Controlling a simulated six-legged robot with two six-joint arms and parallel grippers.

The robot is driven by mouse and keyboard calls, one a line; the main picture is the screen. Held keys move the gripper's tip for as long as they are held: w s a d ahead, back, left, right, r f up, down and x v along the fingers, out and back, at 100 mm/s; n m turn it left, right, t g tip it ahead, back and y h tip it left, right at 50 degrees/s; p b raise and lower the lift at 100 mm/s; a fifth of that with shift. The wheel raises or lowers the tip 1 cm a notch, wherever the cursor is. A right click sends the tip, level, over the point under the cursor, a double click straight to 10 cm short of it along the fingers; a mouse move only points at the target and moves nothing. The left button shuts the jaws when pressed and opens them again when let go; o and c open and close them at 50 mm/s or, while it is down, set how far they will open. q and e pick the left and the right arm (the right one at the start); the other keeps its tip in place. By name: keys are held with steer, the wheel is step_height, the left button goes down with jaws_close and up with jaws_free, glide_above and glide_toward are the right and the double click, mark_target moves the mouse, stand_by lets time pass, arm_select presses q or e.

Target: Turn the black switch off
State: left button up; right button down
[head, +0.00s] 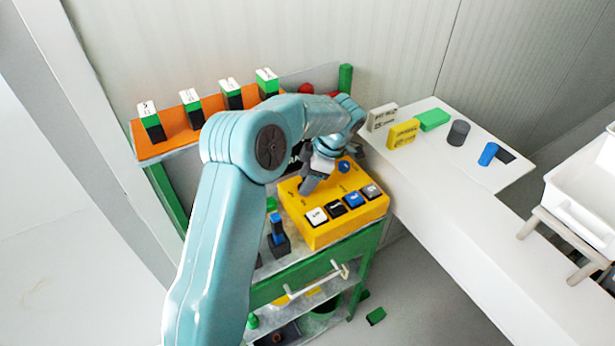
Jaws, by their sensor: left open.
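A yellow control box (318,237) sits on the green-framed cart. Its sloped front carries a row of switches: white (316,216), black (336,209), blue (354,199) and grey (371,191). The black switch is second from the left and is uncovered; I cannot tell which way it is set. My left gripper (310,183) is open above the back left part of the box, behind the white and black switches in the picture. It seems apart from the switches. My right gripper is out of view.
A blue round knob (344,166) is at the back of the box. An orange shelf (180,142) with several green-and-black blocks stands behind left. A white counter (440,190) at right holds small blocks and cylinders. A white bin (585,190) stands far right.

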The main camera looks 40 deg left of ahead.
arm_select(q)
steer(key=shift+s, duration=0.1)
steer(key=c, duration=0.8)
steer(key=shift+f+m+b, duration=0.15)
steer(key=shift+m+b, duration=0.15)
steer(key=shift+b, duration=0.25)
steer(key=m+t+b, duration=0.1)
steer(key=m+b, duration=0.2)
steer(key=b, duration=0.1)
steer(key=m+t+y+b, duration=0.1)
steer(key=m+b, duration=0.2)
steer(key=b, duration=0.1)
steer(key=shift+s+d+f+t, duration=0.1)
steer(key=shift+f+t, duration=0.05)
steer(key=shift+t, duration=0.15)
steer(key=m+b, duration=0.2)
steer(key=shift+s+m+t, duration=0.1)
steer(key=shift+m+t, duration=0.3)
steer(key=shift+r+m+t+b, duration=0.2)
steer(key=shift+m+t+b, duration=0.3)
steer(key=shift+m+b, duration=0.65)
steer(key=shift+m, duration=0.25)
steer(key=o, duration=0.8)
steer(key=shift+r, duration=0.1)
